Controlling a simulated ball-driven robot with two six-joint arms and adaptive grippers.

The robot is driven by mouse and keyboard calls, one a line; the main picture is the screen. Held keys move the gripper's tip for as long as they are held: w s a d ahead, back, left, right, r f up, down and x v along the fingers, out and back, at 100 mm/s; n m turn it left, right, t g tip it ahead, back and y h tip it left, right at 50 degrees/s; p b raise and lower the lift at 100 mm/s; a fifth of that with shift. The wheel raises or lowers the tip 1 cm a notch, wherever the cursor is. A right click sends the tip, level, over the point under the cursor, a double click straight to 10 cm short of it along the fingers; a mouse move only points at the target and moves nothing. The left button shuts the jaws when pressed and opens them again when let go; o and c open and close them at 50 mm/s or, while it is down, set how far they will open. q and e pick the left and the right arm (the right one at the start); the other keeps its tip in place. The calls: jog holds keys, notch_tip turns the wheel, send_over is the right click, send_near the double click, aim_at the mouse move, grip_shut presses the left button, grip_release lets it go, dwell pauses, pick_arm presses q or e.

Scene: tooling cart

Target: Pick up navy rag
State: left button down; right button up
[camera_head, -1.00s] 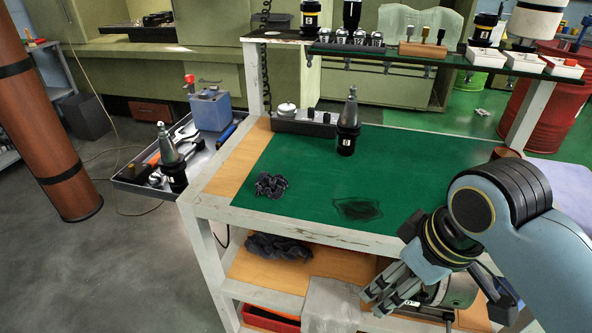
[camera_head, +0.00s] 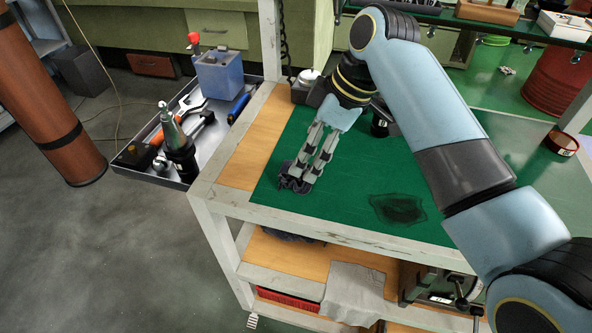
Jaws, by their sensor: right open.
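A dark, crumpled rag (camera_head: 291,184), navy to near black, lies on the green mat near its front left corner. My right gripper (camera_head: 308,174) comes down over it from the upper right. Its fingers are open, with the tips at the rag and covering part of it. I cannot tell whether they touch it. A second dark cloth (camera_head: 290,236) lies on the shelf below, mostly hidden by the cart's top edge. My left gripper is not in view.
A side tray (camera_head: 150,172) on the left holds a tool holder (camera_head: 178,147), wrenches and a blue box (camera_head: 220,75). A dark stain (camera_head: 398,209) marks the green mat (camera_head: 345,205). A grey cloth (camera_head: 353,291) hangs from the lower shelf.

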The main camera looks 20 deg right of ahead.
aim_at(301, 187)
jog(key=shift+w+a+f, duration=0.2)
jog(key=shift+w+f, duration=0.05)
jog(key=shift+f, duration=0.2)
jog(key=shift+w+a+f, duration=0.15)
jog(key=shift+w+f, duration=0.1)
jog(key=shift+f, duration=0.15)
jog(key=x, duration=0.2)
jog(key=s+x, duration=0.1)
jog(key=x, duration=0.1)
jog(key=shift+f, duration=0.25)
jog(key=shift+w+a+f, duration=0.1)
jog(key=shift+w+f, duration=0.05)
jog(key=shift+f, duration=0.05)
jog(key=c, duration=1.1)
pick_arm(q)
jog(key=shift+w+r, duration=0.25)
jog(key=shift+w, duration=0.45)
pick_arm(e)
jog(key=shift+c, duration=0.8)
jog(key=shift+r, duration=0.1)
